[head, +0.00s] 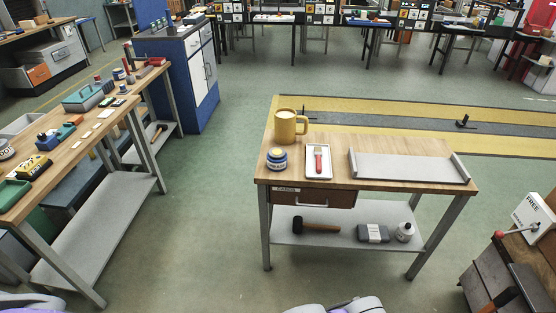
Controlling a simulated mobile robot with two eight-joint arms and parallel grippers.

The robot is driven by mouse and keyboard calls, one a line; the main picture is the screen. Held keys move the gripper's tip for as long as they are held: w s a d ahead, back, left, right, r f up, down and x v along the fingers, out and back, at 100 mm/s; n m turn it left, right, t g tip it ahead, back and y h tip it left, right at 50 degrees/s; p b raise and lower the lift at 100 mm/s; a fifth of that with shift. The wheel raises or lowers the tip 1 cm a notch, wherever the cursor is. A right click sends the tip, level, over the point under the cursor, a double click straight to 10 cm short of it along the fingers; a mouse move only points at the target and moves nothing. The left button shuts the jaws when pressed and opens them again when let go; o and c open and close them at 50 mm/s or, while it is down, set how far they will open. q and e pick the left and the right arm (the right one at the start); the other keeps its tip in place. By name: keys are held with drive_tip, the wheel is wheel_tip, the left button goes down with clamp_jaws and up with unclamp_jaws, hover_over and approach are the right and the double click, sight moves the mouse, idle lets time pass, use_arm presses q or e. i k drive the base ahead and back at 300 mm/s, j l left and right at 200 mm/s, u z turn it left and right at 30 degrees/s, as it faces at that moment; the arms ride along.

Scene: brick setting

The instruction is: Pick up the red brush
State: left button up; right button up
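The red brush (318,158) lies on a small white tray (326,174) on the wooden top of the workbench (405,145) right of centre. The tray is near the bench's front edge. A blue and white jar (277,159) stands just left of the tray. A large yellow mug (287,127) stands behind the jar. Neither of my grippers shows; only rounded white and purple parts, which look like mine, show at the bottom edge.
A grey flat tray (405,167) covers the bench's right part. The lower shelf (340,229) holds a mallet (318,225), a grey box (373,233) and a bottle (404,232). A cluttered bench (82,145) stands left. Floor between the benches is clear.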

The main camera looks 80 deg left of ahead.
sight(318, 151)
drive_tip(key=u, duration=2.25)
drive_tip(key=i+j, duration=0.25)
drive_tip(key=i, duration=0.25)
drive_tip(key=i+j, duration=0.2)
drive_tip(key=i, duration=0.25)
drive_tip(key=i+j, duration=0.25)
drive_tip(key=i, duration=0.25)
